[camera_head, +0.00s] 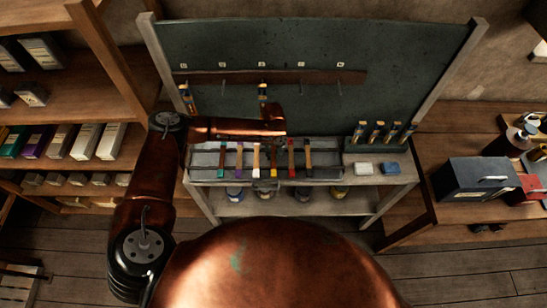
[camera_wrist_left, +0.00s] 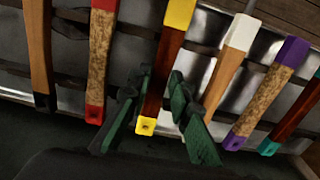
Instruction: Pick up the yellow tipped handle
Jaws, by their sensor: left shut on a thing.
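The yellow tipped handle (camera_wrist_left: 168,62) is reddish-brown wood with a yellow block at each end. It lies in the rack among other handles, and its yellow end also shows in the head view (camera_head: 274,173). My left gripper (camera_wrist_left: 158,85) has its dark green fingers on either side of this handle, near its lower yellow end, and is shut on it. In the head view my left gripper (camera_head: 273,142) is above the rack, partly hidden by my own wrist. Whether the handle is lifted off the rack is hard to tell. My right gripper is out of view.
A red tipped handle (camera_wrist_left: 101,60) and a white tipped handle (camera_wrist_left: 228,62) lie close on either side. More handles lie beyond them. A dark toolbox (camera_head: 474,180) is on the right table.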

